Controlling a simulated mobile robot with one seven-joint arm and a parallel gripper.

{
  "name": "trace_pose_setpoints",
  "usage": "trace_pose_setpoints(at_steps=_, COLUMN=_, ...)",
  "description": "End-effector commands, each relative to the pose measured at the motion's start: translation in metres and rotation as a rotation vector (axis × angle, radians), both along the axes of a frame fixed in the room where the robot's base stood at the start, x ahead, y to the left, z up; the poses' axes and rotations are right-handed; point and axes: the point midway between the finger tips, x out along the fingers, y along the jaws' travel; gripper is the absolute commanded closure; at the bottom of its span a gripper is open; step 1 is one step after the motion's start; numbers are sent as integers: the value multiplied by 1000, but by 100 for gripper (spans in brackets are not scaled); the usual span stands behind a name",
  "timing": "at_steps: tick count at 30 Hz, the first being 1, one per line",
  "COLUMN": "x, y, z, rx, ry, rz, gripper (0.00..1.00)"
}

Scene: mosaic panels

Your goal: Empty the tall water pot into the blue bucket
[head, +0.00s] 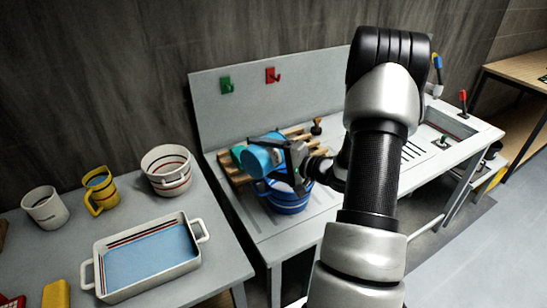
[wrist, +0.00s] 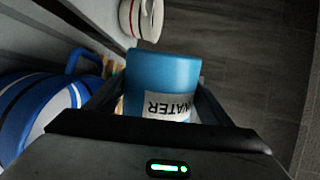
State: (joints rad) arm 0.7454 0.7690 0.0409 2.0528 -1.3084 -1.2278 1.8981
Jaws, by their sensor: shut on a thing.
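The blue water pot (head: 258,160) is in my gripper (head: 283,156), tilted over on its side above the blue bucket (head: 289,204). In the wrist view the pot (wrist: 163,72) sits between the two fingers, with a white WATER label facing the camera. The bucket, blue with white bands, stands on the grey worktop below the pot. It also shows at the left of the wrist view (wrist: 35,115). The pot and my gripper hide part of the bucket's opening. I cannot tell whether water is left in the pot or flowing out.
A wooden slatted rack (head: 232,178) lies behind the bucket. On the left table stand a white tray (head: 192,264) with blue contents, a striped white pot (head: 167,172), a yellow jug (head: 99,190) and a white cup (head: 43,207). Green and red hooks (head: 272,75) are on the backboard.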

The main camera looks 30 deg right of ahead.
Motion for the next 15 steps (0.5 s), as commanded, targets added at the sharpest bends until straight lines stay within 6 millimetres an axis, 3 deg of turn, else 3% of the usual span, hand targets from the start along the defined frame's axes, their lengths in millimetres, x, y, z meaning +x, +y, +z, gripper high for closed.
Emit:
trace_pose_setpoints(at_steps=3, x=-27, y=-12, z=-10, rx=1, ry=-2, rz=66, gripper=63)
trace_pose_setpoints(at_steps=6, x=-38, y=-14, z=-15, rx=-7, ry=-6, rz=96, gripper=63)
trace_pose_setpoints(at_steps=15, x=-44, y=-8, z=-17, rx=-149, ry=-67, rz=107, gripper=63)
